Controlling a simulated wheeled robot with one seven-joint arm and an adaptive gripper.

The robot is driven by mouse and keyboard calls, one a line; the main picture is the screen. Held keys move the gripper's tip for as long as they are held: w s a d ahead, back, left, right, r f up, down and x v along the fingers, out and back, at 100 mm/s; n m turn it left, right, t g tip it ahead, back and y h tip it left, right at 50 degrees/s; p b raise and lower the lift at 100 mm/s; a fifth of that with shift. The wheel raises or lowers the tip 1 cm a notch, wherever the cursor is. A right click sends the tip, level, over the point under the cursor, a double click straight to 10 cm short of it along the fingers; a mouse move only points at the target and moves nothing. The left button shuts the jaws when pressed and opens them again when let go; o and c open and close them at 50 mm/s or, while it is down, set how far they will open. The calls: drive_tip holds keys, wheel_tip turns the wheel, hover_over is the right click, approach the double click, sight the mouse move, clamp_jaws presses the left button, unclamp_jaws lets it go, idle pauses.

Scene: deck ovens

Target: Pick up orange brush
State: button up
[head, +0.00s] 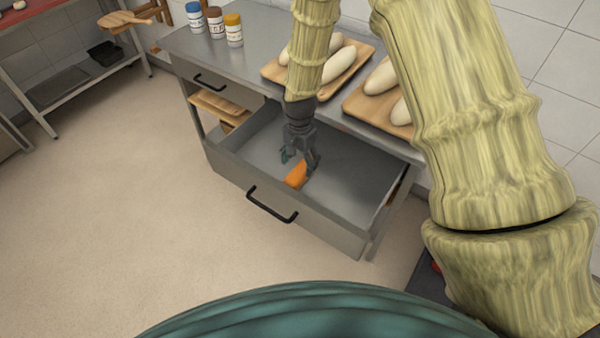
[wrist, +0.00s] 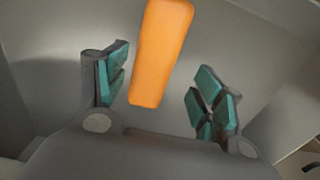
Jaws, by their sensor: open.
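The orange brush (head: 297,175) lies in the open grey drawer (head: 240,165), near the drawer's front wall. In the wrist view the brush (wrist: 160,50) shows as a smooth orange bar running up out of the top edge, so its far end is cut off. My gripper (head: 300,160) reaches down into the drawer right at the brush. In the wrist view my gripper (wrist: 163,95) is open, with teal pads on both fingers. The brush's near end lies between the two fingers, closer to the left one, with gaps on both sides. I cannot tell the height between fingers and brush.
The drawer has a black handle (head: 272,205) on its front. The metal counter above holds wooden boards (head: 275,72) with pale dough loaves (head: 333,68) and several jars (head: 233,30). The rest of the drawer floor looks bare. Open floor (head: 120,200) lies to the left.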

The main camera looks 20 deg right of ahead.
sight(301, 168)
drive_tip(key=shift+s+f+p, duration=0.45)
drive_tip(key=shift+s+f, duration=0.3)
drive_tip(key=shift+s, duration=0.05)
drive_tip(key=shift+f, duration=0.35)
drive_tip(key=shift+w+f, duration=0.45)
drive_tip(key=shift+f, duration=0.35)
drive_tip(key=shift+s+r, duration=0.25)
drive_tip(key=shift+c, duration=0.2)
drive_tip(key=shift+w+f, duration=0.15)
drive_tip(key=c, duration=1.2)
drive_tip(key=shift+c, duration=0.2)
drive_tip(key=shift+r+b, duration=0.9)
drive_tip(key=shift+r, duration=4.2)
